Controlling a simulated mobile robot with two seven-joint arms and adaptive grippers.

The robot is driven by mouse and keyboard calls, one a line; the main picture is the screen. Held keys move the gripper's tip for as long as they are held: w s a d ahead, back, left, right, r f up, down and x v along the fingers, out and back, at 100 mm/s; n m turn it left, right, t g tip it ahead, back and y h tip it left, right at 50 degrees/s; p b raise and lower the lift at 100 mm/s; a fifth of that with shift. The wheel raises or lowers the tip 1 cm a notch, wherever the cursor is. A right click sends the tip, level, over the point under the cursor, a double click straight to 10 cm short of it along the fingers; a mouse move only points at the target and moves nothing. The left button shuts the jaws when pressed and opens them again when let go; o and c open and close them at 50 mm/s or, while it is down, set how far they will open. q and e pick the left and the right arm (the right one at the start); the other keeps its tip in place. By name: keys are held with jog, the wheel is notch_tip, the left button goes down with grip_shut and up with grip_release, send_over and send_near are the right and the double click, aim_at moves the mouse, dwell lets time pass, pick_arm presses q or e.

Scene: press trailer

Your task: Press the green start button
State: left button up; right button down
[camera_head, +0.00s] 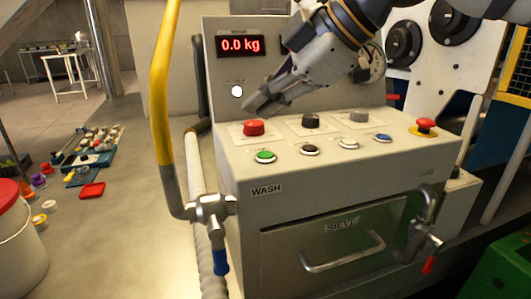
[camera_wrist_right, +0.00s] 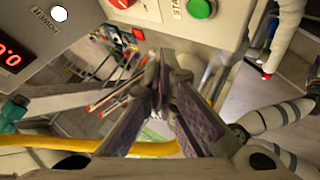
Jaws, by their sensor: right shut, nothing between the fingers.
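The green start button (camera_head: 265,156) is on the sloped front of the grey wash panel, at its left end. It also shows at the top of the right wrist view (camera_wrist_right: 201,8), beside lettering that reads "STA". My right gripper (camera_head: 252,106) is shut and empty. It hangs above and behind the red knob (camera_head: 253,127), apart from the green button. In the right wrist view its fingers (camera_wrist_right: 163,72) meet at their tips, below and left of the button. My left gripper is not in view.
Black (camera_head: 310,149), white and blue (camera_head: 383,138) buttons sit right of the green one. Knobs stand behind them, and a red emergency stop (camera_head: 426,124) is at the right. A yellow pipe (camera_head: 162,90) rises at the panel's left. The display (camera_head: 241,45) reads 0.0 kg.

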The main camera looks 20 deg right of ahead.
aim_at(264, 156)
jog(key=shift+f, duration=2.35)
jog(key=shift+f, duration=0.1)
jog(key=shift+f, duration=0.3)
jog(key=shift+f, duration=0.4)
jog(key=shift+r, duration=0.8)
jog(key=shift+r, duration=2.55)
